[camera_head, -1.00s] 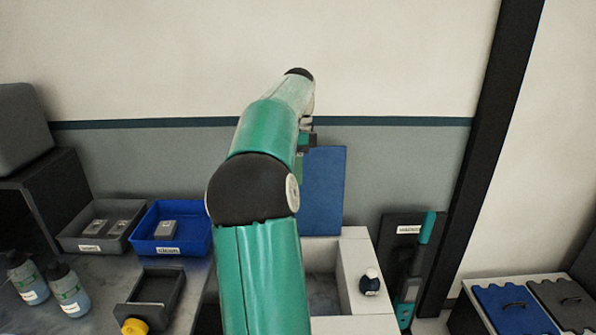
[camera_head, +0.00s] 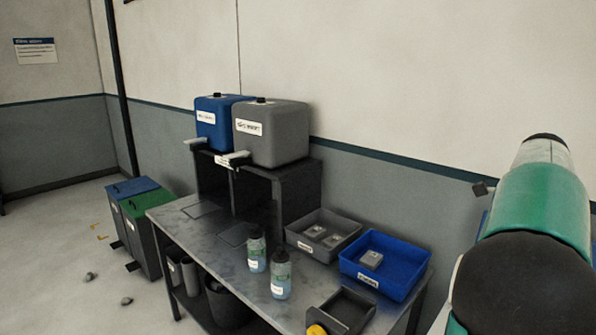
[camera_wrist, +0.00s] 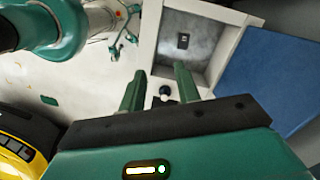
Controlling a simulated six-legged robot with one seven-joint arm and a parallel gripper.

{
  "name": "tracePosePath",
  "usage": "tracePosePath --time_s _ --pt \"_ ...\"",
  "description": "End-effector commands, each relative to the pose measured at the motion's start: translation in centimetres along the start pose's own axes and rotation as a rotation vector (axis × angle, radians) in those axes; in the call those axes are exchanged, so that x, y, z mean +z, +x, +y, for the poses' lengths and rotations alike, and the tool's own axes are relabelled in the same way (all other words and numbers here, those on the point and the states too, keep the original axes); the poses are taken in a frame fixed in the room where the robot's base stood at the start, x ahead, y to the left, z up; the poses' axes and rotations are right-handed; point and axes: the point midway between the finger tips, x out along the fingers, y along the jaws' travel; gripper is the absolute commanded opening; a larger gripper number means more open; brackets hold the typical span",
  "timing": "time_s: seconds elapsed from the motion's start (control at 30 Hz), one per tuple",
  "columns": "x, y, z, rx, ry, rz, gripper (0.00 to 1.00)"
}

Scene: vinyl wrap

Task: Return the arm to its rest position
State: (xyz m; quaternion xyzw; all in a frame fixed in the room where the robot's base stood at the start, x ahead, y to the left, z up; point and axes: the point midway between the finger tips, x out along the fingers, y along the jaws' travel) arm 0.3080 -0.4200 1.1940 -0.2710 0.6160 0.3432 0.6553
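My gripper (camera_wrist: 160,72) shows in the wrist view with its two green fingers spread apart and nothing held between them. In the head view, my green and black arm (camera_head: 540,200) rises at the right edge. My gripper is not clearly visible there.
The grey bench (camera_head: 180,228) holds a blue tray (camera_head: 405,262), a grey tray (camera_head: 345,222), two bottles (camera_head: 280,275) and a dark shelf (camera_head: 290,190) with two canisters. Lidded bins (camera_head: 145,245) stand left of it. A blue panel (camera_wrist: 265,80) is beside the basin.

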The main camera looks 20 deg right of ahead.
Motion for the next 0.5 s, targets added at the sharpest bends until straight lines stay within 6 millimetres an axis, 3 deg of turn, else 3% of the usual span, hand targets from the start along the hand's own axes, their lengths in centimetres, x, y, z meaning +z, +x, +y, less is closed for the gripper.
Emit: tracePosePath --time_s 0.03,0.2,0.37,0.5 --pt "2.8 0.0 0.8 -0.029 -0.119 -0.007 0.33" --pt "10.9 1.0 3.9 -0.118 -0.529 0.002 0.33" --pt "17.9 2.7 8.3 -0.202 -0.921 0.037 0.33" --pt "23.1 4.7 13.0 -0.276 -1.268 0.091 0.33"
